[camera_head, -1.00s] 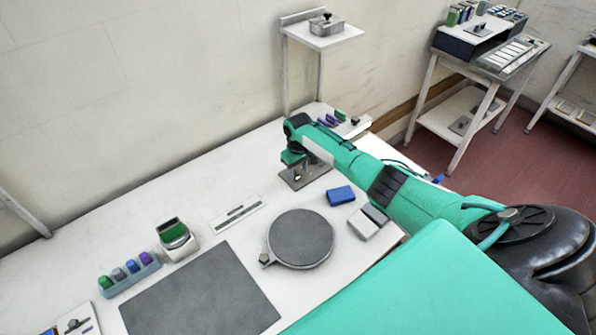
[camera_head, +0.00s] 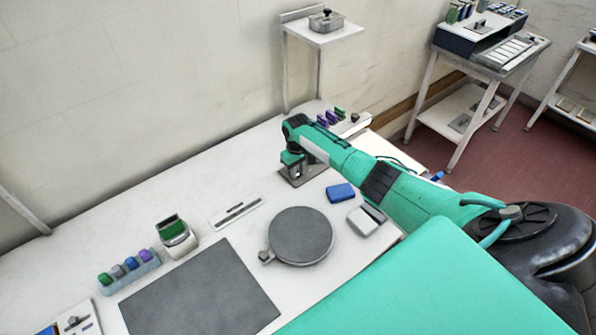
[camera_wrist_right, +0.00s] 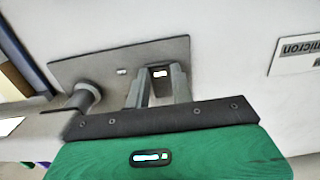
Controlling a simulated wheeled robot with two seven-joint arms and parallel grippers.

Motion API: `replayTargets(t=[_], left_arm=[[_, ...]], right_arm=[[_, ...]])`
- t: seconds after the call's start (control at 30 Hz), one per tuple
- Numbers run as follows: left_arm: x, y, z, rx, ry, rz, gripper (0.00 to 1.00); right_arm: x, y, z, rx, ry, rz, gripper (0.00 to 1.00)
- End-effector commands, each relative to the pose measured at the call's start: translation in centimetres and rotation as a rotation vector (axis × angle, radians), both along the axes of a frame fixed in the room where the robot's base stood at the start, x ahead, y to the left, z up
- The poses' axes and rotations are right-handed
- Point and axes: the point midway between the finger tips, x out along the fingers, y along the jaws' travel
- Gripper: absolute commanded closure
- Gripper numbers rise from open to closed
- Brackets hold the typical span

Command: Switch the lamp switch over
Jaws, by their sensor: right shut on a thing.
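A grey metal plate, which I take to be the lamp switch's base (camera_wrist_right: 100,67), lies on the white bench; it also shows in the head view (camera_head: 316,171). A short round grey post (camera_wrist_right: 85,95) stands at its left side in the wrist view. My right gripper (camera_wrist_right: 160,80) reaches down over the plate and is shut on a small part there, apparently the switch lever. The fingers and green gripper body largely hide that part, so its tilt cannot be told. In the head view my right gripper (camera_head: 296,170) stands over the plate at the bench's far side. My left gripper is not in view.
Near the plate lie a blue block (camera_head: 341,192), a white and grey box (camera_head: 366,220) and a round grey disc (camera_head: 301,236). Purple and green pieces (camera_head: 328,117) stand behind my arm. A label strip (camera_head: 236,210) lies left of the plate. A dark mat (camera_head: 200,295) covers the front.

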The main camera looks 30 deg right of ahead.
Motion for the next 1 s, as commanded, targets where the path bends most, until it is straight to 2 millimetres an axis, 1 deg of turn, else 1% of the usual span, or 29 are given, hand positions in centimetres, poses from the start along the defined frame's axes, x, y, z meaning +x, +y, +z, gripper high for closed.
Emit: replayTargets(t=[0.03, 0.2, 0.33, 0.5, 0.83, 0.87, 0.93, 0.97, 1.0], left_arm=[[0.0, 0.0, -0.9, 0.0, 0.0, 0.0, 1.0], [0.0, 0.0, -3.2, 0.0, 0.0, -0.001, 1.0], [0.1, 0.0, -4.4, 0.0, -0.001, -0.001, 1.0], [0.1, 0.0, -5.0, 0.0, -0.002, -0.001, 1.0], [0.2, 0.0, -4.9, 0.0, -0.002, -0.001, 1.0], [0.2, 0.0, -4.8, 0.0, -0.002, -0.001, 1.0], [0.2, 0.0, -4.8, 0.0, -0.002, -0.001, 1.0], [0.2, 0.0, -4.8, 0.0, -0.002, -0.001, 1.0], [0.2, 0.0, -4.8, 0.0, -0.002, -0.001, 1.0]], right_arm=[[0.3, 0.1, -0.4, -0.003, 0.021, 0.0, 0.99], [0.7, 0.1, -0.4, -0.01, 0.125, -0.001, 0.99], [0.8, 0.0, -0.3, -0.015, 0.182, -0.001, 0.99], [0.8, 0.0, 0.1, -0.017, 0.223, 0.0, 0.99], [0.8, 0.0, 0.4, -0.019, 0.228, 0.001, 0.99], [0.8, 0.0, 0.4, -0.019, 0.228, 0.001, 0.72], [0.8, 0.0, 0.4, -0.018, 0.228, 0.001, 0.59], [0.8, 0.0, 0.4, -0.018, 0.228, 0.001, 0.55], [0.8, 0.0, 0.4, -0.018, 0.228, 0.001, 0.55]])
